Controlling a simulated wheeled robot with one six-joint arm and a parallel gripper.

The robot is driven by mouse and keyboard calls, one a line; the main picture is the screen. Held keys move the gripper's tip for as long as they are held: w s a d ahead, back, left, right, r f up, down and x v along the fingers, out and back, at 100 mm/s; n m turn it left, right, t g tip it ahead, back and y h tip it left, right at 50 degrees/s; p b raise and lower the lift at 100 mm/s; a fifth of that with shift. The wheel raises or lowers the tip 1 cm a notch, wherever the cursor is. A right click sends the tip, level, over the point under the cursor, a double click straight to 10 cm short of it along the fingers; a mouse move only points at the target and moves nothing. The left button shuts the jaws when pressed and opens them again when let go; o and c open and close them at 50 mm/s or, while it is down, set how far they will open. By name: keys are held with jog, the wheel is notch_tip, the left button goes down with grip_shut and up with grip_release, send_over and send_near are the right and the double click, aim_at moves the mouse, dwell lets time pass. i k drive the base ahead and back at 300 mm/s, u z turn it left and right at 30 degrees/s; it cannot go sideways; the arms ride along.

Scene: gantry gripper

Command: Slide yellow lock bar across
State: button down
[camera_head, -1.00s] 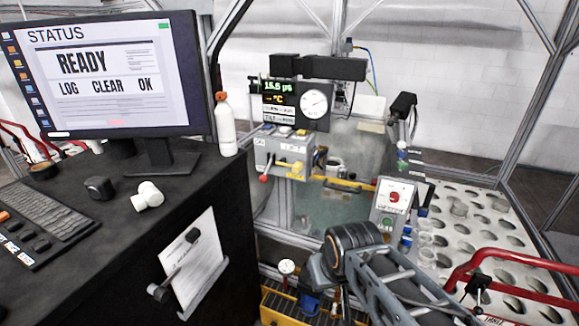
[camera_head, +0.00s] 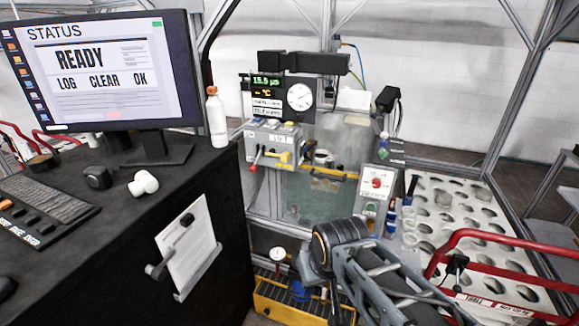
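A yellow bar (camera_head: 335,173) runs across the back edge of the greenish work area, below the gauge panel. A smaller yellow piece (camera_head: 283,157) sits on the front of a grey control box (camera_head: 268,141), beside a red-tipped lever (camera_head: 256,158). I cannot tell for sure which of the two is the lock bar. My arm reaches in from the lower right, in front of and below both yellow parts and apart from them. My gripper's fingers do not show.
A black desk with a monitor (camera_head: 100,70) and a white bottle (camera_head: 217,120) fills the left. A grey panel with a red button (camera_head: 376,183) stands right of the work area. A white rack with round holes (camera_head: 450,205) and red rails (camera_head: 500,240) lie at right.

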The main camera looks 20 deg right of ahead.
aim_at(285, 157)
jog(key=u, duration=0.6)
jog(key=i, duration=0.9)
jog(key=z, duration=0.35)
